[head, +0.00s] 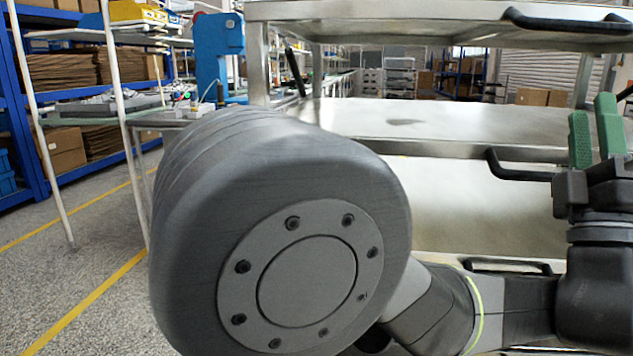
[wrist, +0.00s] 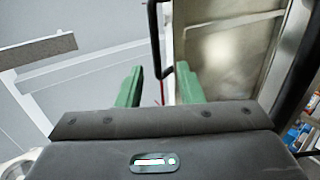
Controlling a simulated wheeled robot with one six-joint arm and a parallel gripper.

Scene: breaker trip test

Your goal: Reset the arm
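My gripper (head: 594,133) is at the right edge of the head view, in front of the metal shelf cart. Its two green fingers point up and stand a little apart, with nothing seen between them. In the wrist view my gripper (wrist: 158,88) shows both green fingers spread wide with a clear gap. My own large grey arm joint fills the middle of the head view and hides part of the cart and floor behind it. No breaker shows in either view.
A metal cart (head: 440,120) with several shelves and black handles (head: 525,168) stands close to my gripper. A workbench (head: 100,115) and blue racks with cardboard boxes (head: 65,150) stand at left. Grey floor (head: 95,240) with yellow lines is open at left.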

